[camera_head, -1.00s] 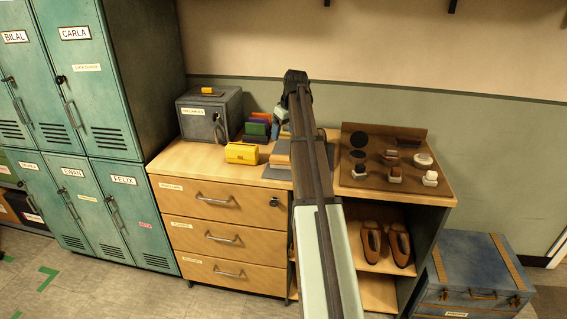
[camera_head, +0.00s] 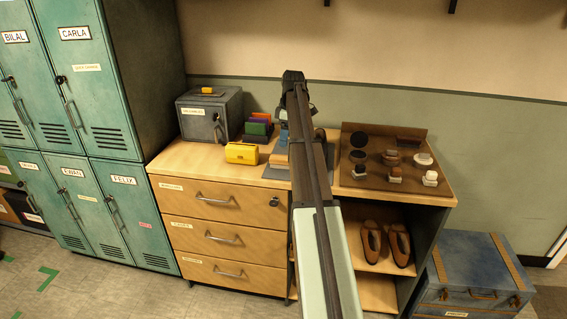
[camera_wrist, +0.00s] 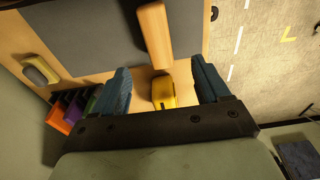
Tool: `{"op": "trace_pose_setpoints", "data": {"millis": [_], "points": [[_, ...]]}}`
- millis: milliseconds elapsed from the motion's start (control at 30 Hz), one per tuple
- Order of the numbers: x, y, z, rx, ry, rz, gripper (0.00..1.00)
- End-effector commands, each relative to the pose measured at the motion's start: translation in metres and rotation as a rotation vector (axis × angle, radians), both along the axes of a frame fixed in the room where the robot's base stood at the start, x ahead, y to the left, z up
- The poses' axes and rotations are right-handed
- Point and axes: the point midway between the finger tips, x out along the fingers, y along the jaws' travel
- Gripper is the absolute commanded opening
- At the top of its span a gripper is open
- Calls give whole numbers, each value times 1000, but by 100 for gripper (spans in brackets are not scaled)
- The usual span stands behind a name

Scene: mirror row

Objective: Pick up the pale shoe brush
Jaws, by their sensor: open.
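In the wrist view a long pale tan block (camera_wrist: 155,35) lies at the edge of a grey mat (camera_wrist: 95,40). It looks like the pale shoe brush, but I see no bristles. Part of it shows beside my arm in the head view (camera_head: 279,160). My gripper (camera_wrist: 160,68) is open and empty, pointing down above the cabinet top. The near end of the block lies between and a little beyond the fingertips in the picture.
A yellow case (camera_wrist: 163,92) shows between my fingers. Several coloured upright items (camera_head: 258,127) stand near a grey box (camera_head: 210,114). Another pale, rounded object (camera_wrist: 40,70) lies left in the wrist view. A brown board (camera_head: 380,180) at right holds small brushes and dark discs.

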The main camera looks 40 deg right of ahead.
Motion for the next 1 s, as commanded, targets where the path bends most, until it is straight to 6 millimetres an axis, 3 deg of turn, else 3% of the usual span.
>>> {"op": "trace_pose_setpoints", "data": {"millis": [300,567,1000], "points": [[4,5,-52,1,1,-1,75],[5,5,-66,1,1,-2,75],[8,4,-113,0,0,-2,75]]}}
